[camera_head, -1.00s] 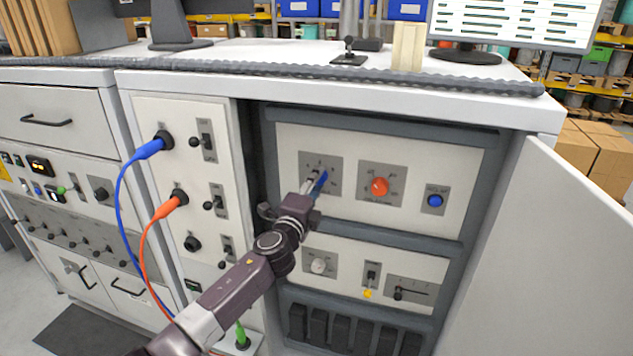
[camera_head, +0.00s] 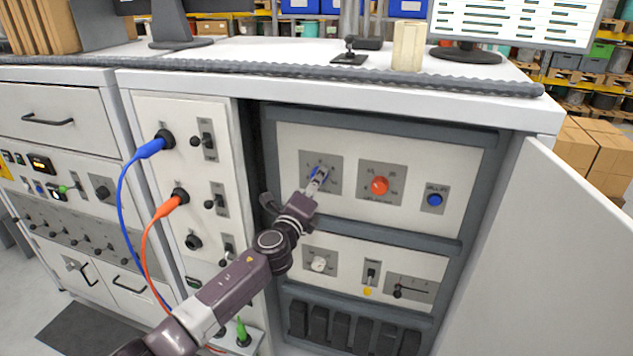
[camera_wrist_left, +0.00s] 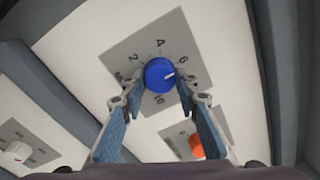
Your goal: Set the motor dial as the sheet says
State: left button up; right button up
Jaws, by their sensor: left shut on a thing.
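A blue dial (camera_wrist_left: 157,76) sits on a grey plate (camera_wrist_left: 130,62) marked with letters and numbers, among them 2, A, G and 10. Its white pointer line points toward the G side in the left wrist view. My left gripper (camera_wrist_left: 162,84) has its fingers on either side of this dial and is shut on it. In the head view the left gripper (camera_head: 318,180) reaches the same dial, largely hidden behind the fingers. An orange dial (camera_head: 380,186) sits to its right, also in the left wrist view (camera_wrist_left: 196,146). My right gripper is not in view.
A blue button (camera_head: 435,200), a white dial (camera_head: 319,264) and a slider (camera_head: 398,293) are on the same cabinet. An open door (camera_head: 560,250) stands at the right. Blue (camera_head: 120,205) and orange (camera_head: 147,240) cables hang at the left. A monitor (camera_head: 515,22) stands on top.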

pick_arm(q)
jog(key=shift+f, duration=0.1)
jog(key=o, duration=1.1)
jog(key=shift+o, duration=0.3)
jog(key=v, duration=1.2)
